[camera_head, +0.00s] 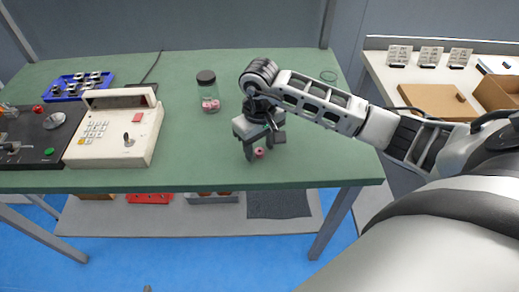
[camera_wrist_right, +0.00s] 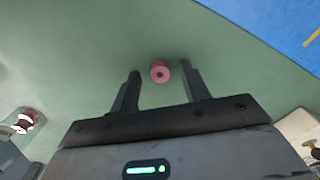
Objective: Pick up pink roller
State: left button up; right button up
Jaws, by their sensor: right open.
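The pink roller (camera_head: 259,153) sits on the green table top, close to the front edge. In the right wrist view the roller (camera_wrist_right: 160,71) shows its round end with a dark center hole. My right gripper (camera_head: 256,155) is over it, pointing down. Its two fingers (camera_wrist_right: 158,84) are open, one on each side of the roller, with gaps between. The roller lies near the line of the fingertips; I cannot tell whether any finger touches it. My left gripper is not in view.
A glass jar (camera_head: 208,92) with a dark lid and pink rollers inside stands behind and left of my right gripper. A beige keypad machine (camera_head: 112,128) and a blue tray (camera_head: 78,86) are at left. A side table with cardboard boxes (camera_head: 437,99) is at right.

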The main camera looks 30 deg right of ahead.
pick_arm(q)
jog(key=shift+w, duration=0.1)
pick_arm(e)
jog(key=shift+f, duration=0.1)
grip_shut()
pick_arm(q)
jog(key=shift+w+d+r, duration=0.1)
pick_arm(e)
jog(key=shift+r, duration=0.25)
notch_tip(320, 180, up, 2)
jog(key=shift+w+r+b, duration=0.1)
jog(key=shift+b, duration=0.5)
pick_arm(q)
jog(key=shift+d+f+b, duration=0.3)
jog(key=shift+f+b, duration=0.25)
jog(key=shift+b, duration=0.45)
pick_arm(e)
jog(key=s+a+r, duration=0.2)
jog(key=s+r, duration=0.8)
jog(key=s, duration=0.4)
jog(key=shift+a+r, duration=0.15)
